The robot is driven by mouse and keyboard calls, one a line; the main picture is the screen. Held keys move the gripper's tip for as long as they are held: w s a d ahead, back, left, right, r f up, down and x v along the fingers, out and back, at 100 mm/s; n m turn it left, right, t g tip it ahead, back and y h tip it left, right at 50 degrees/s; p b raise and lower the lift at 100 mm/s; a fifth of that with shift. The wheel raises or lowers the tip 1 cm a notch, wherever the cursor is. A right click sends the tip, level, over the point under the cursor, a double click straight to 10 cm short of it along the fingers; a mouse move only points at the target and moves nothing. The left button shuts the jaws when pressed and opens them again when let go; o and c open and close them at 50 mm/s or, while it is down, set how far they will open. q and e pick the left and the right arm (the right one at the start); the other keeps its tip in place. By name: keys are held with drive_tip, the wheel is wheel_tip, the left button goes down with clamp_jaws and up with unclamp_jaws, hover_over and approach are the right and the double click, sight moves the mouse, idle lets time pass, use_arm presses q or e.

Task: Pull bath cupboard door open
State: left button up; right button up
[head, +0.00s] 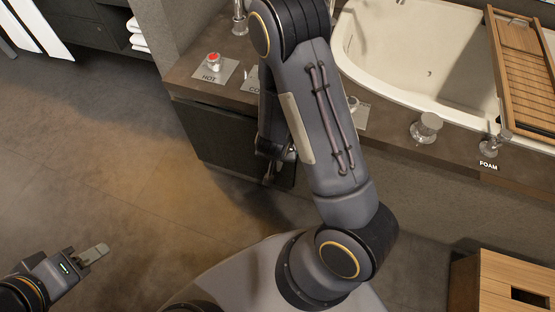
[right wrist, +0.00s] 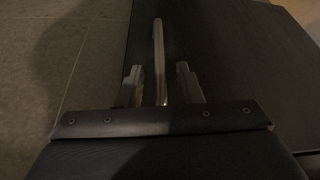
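The dark bath cupboard door (head: 220,135) is below the brown counter's front edge and looks flush with it. My right arm covers its right part. In the right wrist view the dark cupboard front (right wrist: 245,60) fills the right side, with a metal bar handle (right wrist: 158,45) in front of it. My right gripper (right wrist: 160,88) is open, with one finger on each side of the handle and gaps visible between. In the head view this gripper (head: 272,168) is partly hidden by my arm.
The counter (head: 400,140) holds a red-topped tap labelled HOT (head: 214,62), metal knobs (head: 426,127) and a white bathtub (head: 410,60) with a wooden rack (head: 525,70). A wooden stool (head: 500,283) stands at lower right. The floor (head: 100,150) left of the cupboard is clear.

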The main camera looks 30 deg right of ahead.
drive_tip(key=shift+b+x, duration=0.35)
drive_tip(key=shift+x, duration=0.9)
clamp_jaws()
